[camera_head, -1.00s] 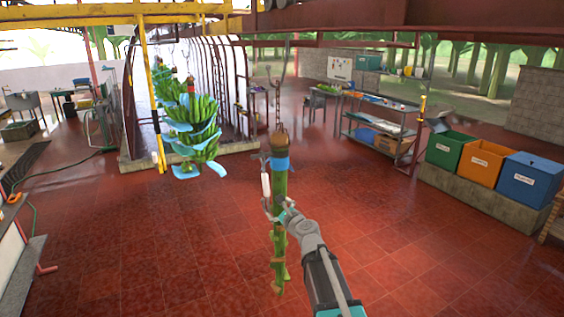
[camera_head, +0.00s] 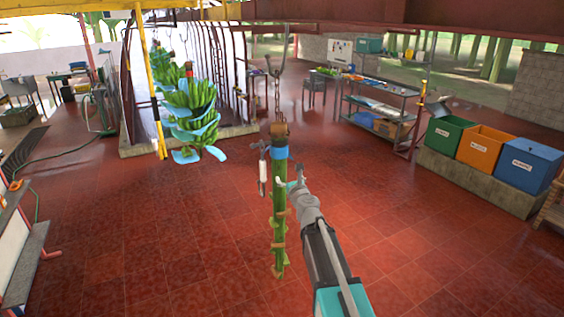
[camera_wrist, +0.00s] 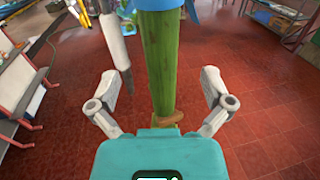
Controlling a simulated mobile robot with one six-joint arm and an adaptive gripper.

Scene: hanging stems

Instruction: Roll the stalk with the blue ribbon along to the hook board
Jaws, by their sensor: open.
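The green stalk (camera_head: 280,215) hangs upright from a chain (camera_head: 278,100), with a brown cut top and a blue ribbon (camera_head: 279,153) just below it. Several brownish stubs run down its lower part. My gripper (camera_head: 283,184) is at the stalk's upper half, below the ribbon. In the wrist view my open gripper (camera_wrist: 160,80) has one finger on each side of the stalk (camera_wrist: 161,50), with gaps showing. The ribbon is at the top edge there. I cannot clearly make out a hook board; a pale board (camera_head: 340,50) stands far back.
A white-handled tool (camera_head: 262,178) hangs close left of the stalk. A banana bunch with blue sheets (camera_head: 193,115) hangs farther left. Green (camera_head: 447,136), orange (camera_head: 485,147) and blue bins (camera_head: 522,165) stand right, near a metal shelf (camera_head: 378,105). The red floor is largely clear.

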